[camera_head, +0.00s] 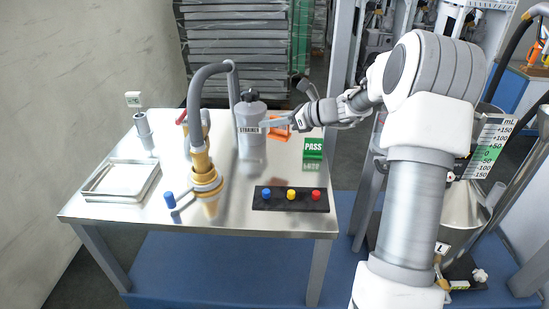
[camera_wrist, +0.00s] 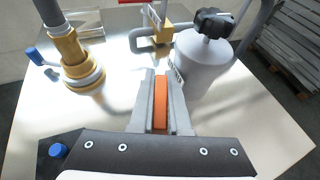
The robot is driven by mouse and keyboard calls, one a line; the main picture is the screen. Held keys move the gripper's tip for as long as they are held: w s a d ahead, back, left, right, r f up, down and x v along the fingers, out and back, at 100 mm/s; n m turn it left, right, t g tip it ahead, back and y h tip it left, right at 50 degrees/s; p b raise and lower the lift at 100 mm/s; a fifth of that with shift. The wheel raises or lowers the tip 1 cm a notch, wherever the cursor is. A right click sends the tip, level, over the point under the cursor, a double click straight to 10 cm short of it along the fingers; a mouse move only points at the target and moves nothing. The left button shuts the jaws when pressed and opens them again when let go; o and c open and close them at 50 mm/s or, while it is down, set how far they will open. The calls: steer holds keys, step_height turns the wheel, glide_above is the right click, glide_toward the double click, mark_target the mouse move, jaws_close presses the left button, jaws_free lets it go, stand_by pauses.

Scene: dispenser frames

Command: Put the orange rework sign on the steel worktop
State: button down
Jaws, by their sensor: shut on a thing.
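The orange rework sign (camera_wrist: 160,104) is clamped between the two grey fingers of my gripper (camera_wrist: 161,84) in the wrist view. In the head view the orange sign (camera_head: 280,133) shows just right of the grey strainer housing, partly hidden by my gripper (camera_head: 276,123). Its lettering cannot be read. The steel worktop (camera_head: 235,207) lies beneath it, and shows bare and shiny in the wrist view (camera_wrist: 240,125). I cannot tell whether the sign's lower edge touches the worktop.
The strainer (camera_head: 251,145) stands close left of my gripper. A green PASS sign (camera_head: 313,149) stands to its right. A black button box (camera_head: 291,199), a brass valve with a hose (camera_head: 205,178) and a steel tray (camera_head: 121,181) occupy the worktop. The front middle is bare.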

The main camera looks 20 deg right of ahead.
step_height(320, 180, down, 8)
steer(key=shift+f+b, duration=0.1)
steer(key=shift+b, duration=0.9)
steer(key=shift+f, duration=0.1)
steer(key=c, duration=0.9)
jaws_free()
steer(key=shift+d+r, duration=0.1)
steer(key=shift+r, duration=0.15)
steer(key=p+v, duration=0.2)
steer(key=v, duration=0.9)
steer(key=shift+s+d+r, duration=0.15)
steer(key=shift+s+d, duration=0.05)
steer(key=shift+s, duration=0.1)
